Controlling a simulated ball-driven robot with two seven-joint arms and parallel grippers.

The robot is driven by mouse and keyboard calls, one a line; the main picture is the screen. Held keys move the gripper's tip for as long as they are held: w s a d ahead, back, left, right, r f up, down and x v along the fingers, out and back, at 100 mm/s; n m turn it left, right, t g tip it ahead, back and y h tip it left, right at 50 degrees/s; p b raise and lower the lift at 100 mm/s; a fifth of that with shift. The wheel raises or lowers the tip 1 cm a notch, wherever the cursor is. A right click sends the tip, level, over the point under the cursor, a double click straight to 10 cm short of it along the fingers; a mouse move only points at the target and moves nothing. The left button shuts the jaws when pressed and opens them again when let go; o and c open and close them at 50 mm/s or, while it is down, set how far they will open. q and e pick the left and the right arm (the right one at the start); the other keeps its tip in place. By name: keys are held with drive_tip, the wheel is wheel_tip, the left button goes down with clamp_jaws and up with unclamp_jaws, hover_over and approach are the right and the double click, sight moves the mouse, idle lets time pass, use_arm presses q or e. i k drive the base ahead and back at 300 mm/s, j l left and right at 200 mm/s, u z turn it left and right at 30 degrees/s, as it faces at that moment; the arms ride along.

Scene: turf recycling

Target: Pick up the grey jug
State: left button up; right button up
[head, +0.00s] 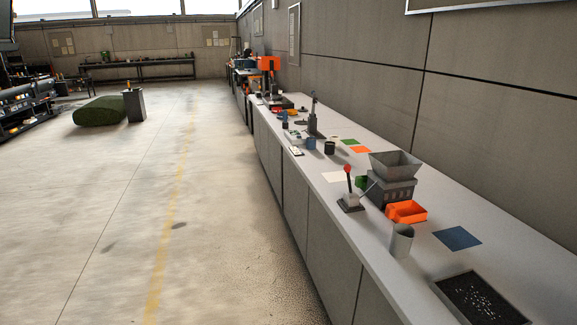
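A grey jug (401,242) stands upright on the long light-grey counter (425,263), close to its front edge. It looks like a plain cylinder with an open top; I cannot make out a handle. It stands just in front of an orange bin (406,212). Neither of my grippers shows in the head view.
A grey machine with a hopper (395,165) and a red-knobbed lever device (349,203) stand beyond the jug. A blue sheet (457,238) and a dark tray of granules (481,299) lie nearer. The floor (215,240) left of the counter is clear. A wall backs the counter.

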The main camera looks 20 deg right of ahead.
sight(403, 236)
drive_tip(key=i+z, duration=0.25)
drive_tip(key=i, duration=0.25)
drive_tip(key=i+j+z, duration=0.1)
drive_tip(key=i+z, duration=0.15)
drive_tip(key=i, duration=0.25)
drive_tip(key=i+j+z, duration=0.3)
drive_tip(key=i, duration=0.2)
drive_tip(key=i+z, duration=0.55)
drive_tip(key=z, duration=1.1)
drive_tip(key=k+l+u, duration=0.1)
drive_tip(key=k+l, duration=0.2)
drive_tip(key=k, duration=0.2)
